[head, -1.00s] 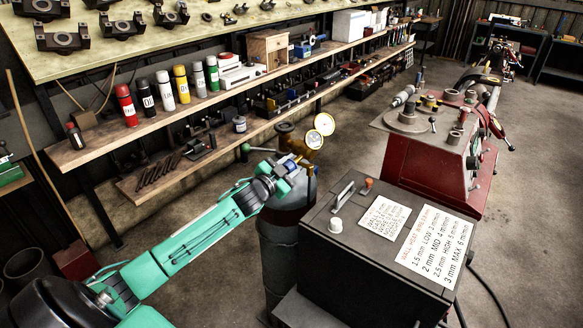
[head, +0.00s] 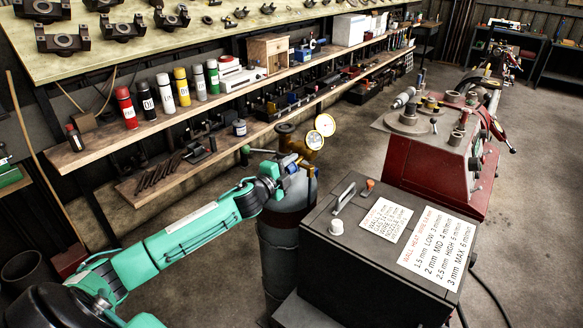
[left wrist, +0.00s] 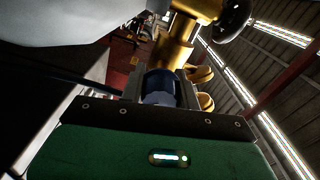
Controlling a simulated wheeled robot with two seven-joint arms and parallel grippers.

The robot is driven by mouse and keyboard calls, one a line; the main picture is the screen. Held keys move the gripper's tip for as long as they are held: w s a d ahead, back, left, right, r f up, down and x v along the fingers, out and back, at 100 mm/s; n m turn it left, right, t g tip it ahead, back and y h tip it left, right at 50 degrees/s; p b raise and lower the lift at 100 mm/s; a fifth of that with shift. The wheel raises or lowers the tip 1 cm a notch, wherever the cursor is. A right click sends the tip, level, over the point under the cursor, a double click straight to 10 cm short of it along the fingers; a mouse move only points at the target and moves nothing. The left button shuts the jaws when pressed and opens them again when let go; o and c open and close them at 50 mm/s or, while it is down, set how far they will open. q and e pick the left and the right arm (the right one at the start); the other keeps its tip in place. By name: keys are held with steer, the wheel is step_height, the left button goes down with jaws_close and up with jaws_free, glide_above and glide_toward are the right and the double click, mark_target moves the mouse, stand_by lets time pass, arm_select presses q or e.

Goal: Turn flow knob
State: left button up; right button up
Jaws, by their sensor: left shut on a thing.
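My left gripper (head: 291,176) reaches in from the left to the brass regulator (head: 296,146) on top of the grey gas cylinder (head: 278,248). In the left wrist view, a dark blue knob (left wrist: 160,84) sits between the two fingers, and the gripper is shut on it. The yellow-brass regulator body (left wrist: 182,45) rises just beyond the knob. Two round gauges (head: 325,125) stand on the regulator, to the right of the gripper. In the head view the fingers mostly hide the knob. My right gripper is not in view.
A dark welder box (head: 345,260) with printed setting cards stands right of the cylinder. A red machine (head: 430,160) is farther right. A wooden shelf (head: 240,95) with several spray cans runs behind. Open floor lies between shelf and red machine.

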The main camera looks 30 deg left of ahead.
arm_select(q)
steer(key=shift+m, duration=0.6)
steer(key=o, duration=1)
steer(key=shift+s+a+f+b, duration=0.1)
steer(key=shift+s+f+b, duration=0.1)
steer(key=shift+s+b, duration=0.35)
steer(key=shift+s+a+r+b, duration=0.15)
steer(key=shift+s+b, duration=0.55)
steer(key=shift+s, duration=1.4)
steer(key=shift+s+a+f+b, duration=0.1)
steer(key=shift+s+b, duration=0.65)
steer(key=shift+s, duration=1.4)
steer(key=shift+s+a+r+b, duration=0.15)
steer(key=shift+s+b, duration=0.55)
steer(key=shift+s, duration=1.4)
